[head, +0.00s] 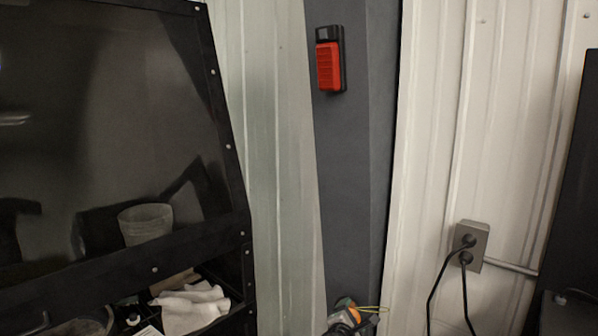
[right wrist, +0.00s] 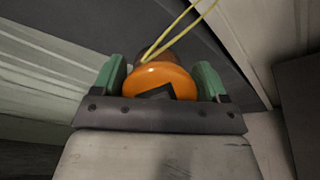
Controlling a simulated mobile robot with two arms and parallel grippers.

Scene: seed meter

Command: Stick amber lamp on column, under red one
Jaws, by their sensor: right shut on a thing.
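The red lamp (head: 328,66) sits in a black housing on the upper part of the dark grey column (head: 345,180). The column face below it is bare. My right gripper (head: 352,317) is at the bottom of the head view, low in front of the column and well below the red lamp. In the right wrist view, its green-padded fingers (right wrist: 161,82) are shut on the amber lamp (right wrist: 160,80), a round orange body with thin yellow wires rising from it. The amber lamp (head: 345,303) shows only in small part in the head view. My left gripper is not in view.
A black-framed dark panel (head: 120,130) fills the left. Below it a compartment holds a white cloth (head: 190,307) and other items. A grey outlet box (head: 472,245) with plugged black cables is on the corrugated wall at right. A dark object (head: 572,200) stands far right.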

